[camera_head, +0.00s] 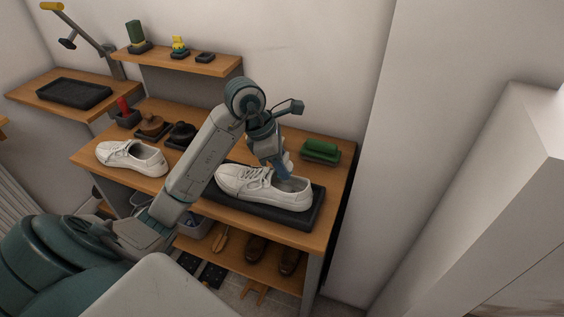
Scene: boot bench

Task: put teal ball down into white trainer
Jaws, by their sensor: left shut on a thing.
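A white trainer (240,184) stands on a dark mat (311,211) at the right of the bench, its toe to the left and its opening to the right. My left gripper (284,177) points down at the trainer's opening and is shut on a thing. The teal ball cannot be made out; the fingers and the shoe hide what is between the jaws. I cannot tell whether the fingertips are inside the opening or just above it. A second white trainer (132,157) stands at the bench's left. My right gripper is not in view.
A green brush (320,151) lies behind the trainer at the right. Dark and brown brushes (182,133) and a red item (124,107) stand at the back left. A shelf (205,66) hangs above. Brown shoes (256,248) stand below the bench top.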

